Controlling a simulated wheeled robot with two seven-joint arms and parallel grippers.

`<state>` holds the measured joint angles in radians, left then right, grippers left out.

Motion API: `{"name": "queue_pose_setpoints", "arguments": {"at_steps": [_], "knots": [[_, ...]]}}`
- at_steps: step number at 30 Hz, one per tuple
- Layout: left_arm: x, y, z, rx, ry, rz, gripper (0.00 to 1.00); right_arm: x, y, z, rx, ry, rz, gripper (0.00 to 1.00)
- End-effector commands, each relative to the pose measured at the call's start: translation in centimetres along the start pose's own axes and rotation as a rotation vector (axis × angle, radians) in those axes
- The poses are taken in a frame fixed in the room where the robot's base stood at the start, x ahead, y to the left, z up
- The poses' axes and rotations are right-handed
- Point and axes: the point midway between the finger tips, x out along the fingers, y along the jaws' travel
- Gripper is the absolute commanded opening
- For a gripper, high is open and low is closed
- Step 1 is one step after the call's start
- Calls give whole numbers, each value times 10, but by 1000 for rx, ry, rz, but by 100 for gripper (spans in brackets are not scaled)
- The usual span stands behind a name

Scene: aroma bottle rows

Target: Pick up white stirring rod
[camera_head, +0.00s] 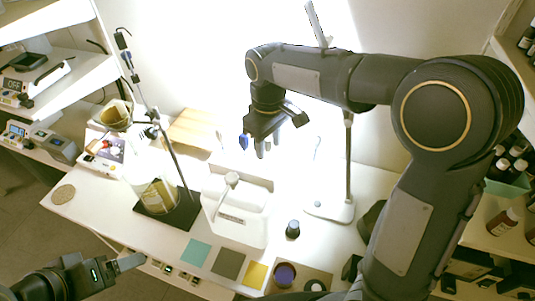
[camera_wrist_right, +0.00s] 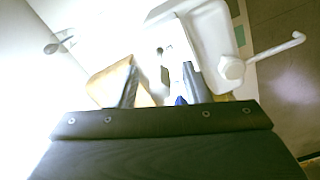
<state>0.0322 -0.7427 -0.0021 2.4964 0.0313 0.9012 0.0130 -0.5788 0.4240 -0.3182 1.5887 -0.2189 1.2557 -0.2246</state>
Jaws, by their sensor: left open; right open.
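My right gripper (camera_head: 260,148) hangs fingers down above the back of the white table, behind the white device (camera_head: 236,218). In the right wrist view its two fingers (camera_wrist_right: 159,78) stand apart with nothing between them. Between and beyond them lies a thin pale stick with a darker end (camera_wrist_right: 164,56); it may be the white stirring rod, but glare makes this uncertain. In the head view a thin outline (camera_head: 317,148) shows right of the gripper, too washed out to identify. My left gripper (camera_head: 128,264) is open and empty at the lower left, by the table's front edge.
A wooden board (camera_head: 195,128) lies at the back. A beaker (camera_head: 158,193) stands on a black base with a tall stand. Coloured squares (camera_head: 228,264), a dark bottle (camera_head: 293,229) and a lamp base (camera_head: 330,209) occupy the front and right. Shelves flank the table.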

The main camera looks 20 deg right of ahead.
Motion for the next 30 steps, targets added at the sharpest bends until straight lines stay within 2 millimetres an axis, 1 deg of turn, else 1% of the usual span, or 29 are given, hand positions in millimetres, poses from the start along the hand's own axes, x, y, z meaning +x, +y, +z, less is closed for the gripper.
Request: {"name": "queue_pose_setpoints", "arguments": {"at_steps": [1, 4, 11, 21, 27, 30], "knots": [[-1, 0, 0, 0, 0, 0, 79, 7, 0, 0, 0, -3, -1, 43], [-2, 1, -1, 0, 0, 0, 79, 15, 0, 0, 1, -1, -1, 43], [-1, 0, -1, 0, 0, 0, 79, 16, 0, 0, 1, 1, -1, 43], [-1, 0, -1, 0, 0, 0, 79, 16, 0, 0, 2, 1, -1, 1], [-1, 0, -1, 0, 0, 0, 79, 16, 0, 0, 2, 2, -1, 1], [-1, 0, 0, 0, 0, 0, 79, 12, 0, 0, 1, 4, 0, 1]]}}
